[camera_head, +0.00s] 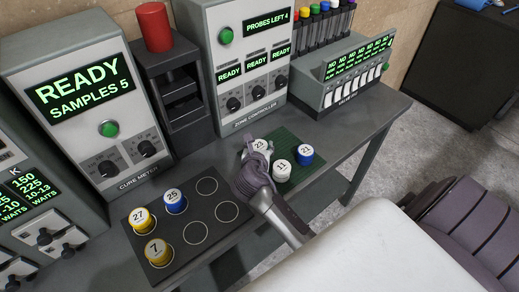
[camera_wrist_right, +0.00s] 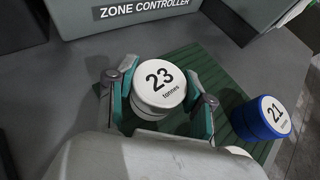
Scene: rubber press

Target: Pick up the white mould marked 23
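The white mould marked 23 (camera_head: 261,145) stands upright on the green mat (camera_head: 316,177). In the right wrist view the white mould (camera_wrist_right: 158,86) sits between the two fingers of my right gripper (camera_wrist_right: 160,105). The fingers are apart, one on each side, with a narrow gap visible to the mould on both sides. In the head view my right gripper (camera_head: 258,154) reaches over the mat and covers part of the mould. My left gripper is not in view.
A white mould marked 11 (camera_head: 282,170) and a blue mould marked 21 (camera_head: 305,154) stand close by on the mat. A dark tray (camera_head: 197,250) holds moulds 27, 25 and 7 and has empty circles. The zone controller (camera_head: 238,60) stands behind.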

